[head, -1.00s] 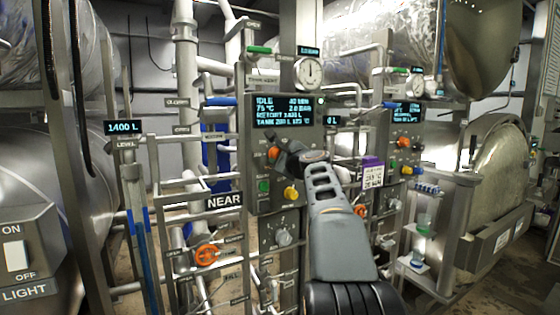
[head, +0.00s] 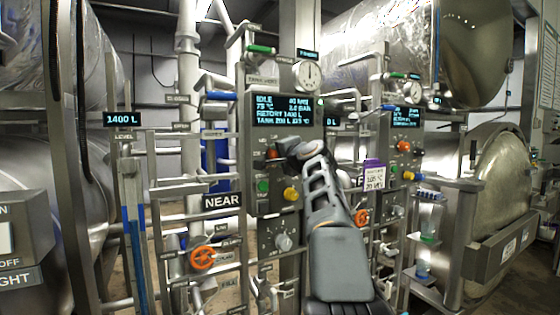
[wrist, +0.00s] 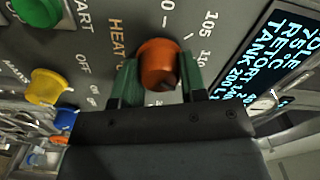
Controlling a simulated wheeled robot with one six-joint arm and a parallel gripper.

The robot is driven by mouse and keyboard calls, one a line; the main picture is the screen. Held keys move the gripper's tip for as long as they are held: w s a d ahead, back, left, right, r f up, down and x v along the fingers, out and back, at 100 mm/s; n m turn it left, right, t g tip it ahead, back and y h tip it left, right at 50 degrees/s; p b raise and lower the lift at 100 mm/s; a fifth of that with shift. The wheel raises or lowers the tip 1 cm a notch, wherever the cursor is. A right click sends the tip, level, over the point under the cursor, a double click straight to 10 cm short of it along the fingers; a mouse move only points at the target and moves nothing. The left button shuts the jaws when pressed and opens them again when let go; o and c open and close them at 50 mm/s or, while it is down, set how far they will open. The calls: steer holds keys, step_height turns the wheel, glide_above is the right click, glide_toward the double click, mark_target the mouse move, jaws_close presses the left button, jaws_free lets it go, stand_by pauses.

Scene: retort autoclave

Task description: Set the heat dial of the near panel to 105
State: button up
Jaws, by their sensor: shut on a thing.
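The near panel (head: 250,185) stands in the middle of the head view, above and right of the NEAR sign (head: 222,201). Its orange heat dial (head: 272,154) is mostly hidden behind my gripper (head: 290,152). In the wrist view the heat dial (wrist: 158,65) sits between the two green fingertips of my gripper (wrist: 155,78), which are shut on its sides. HEAT is printed left of the dial, and marks including 105 show above and right of it. The dial's pointer is not clear to see.
The panel's display (head: 283,110) reads IDLE, 75 °C. A green START button (head: 263,186) and a yellow knob (head: 291,194) sit below the dial. A second panel (head: 404,146) with similar knobs stands to the right. Pipes and an orange valve wheel (head: 203,257) are at lower left.

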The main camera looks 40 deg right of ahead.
steer(key=n+b, duration=0.1)
steer(key=n, duration=0.2)
steer(key=shift+f+n, duration=0.1)
steer(key=shift+n, duration=0.2)
steer(key=n+b, duration=0.1)
steer(key=n, duration=0.2)
steer(key=shift+n, duration=0.3)
steer(key=n+b, duration=0.1)
steer(key=n, duration=0.2)
steer(key=n+b, duration=0.1)
steer(key=n, duration=0.2)
steer(key=shift+a+r+n, duration=0.15)
steer(key=shift+r+n, duration=0.05)
steer(key=shift+n, duration=0.1)
steer(key=o, duration=0.9)
steer(key=s+b, duration=0.1)
steer(key=s, duration=0.3)
steer(key=s+a+b, duration=0.1)
steer(key=s+b, duration=0.1)
steer(key=s, duration=0.3)
steer(key=s+b, duration=0.2)
steer(key=s, duration=0.2)
steer(key=shift+s+a, duration=0.35)
steer(key=shift+a, duration=0.05)
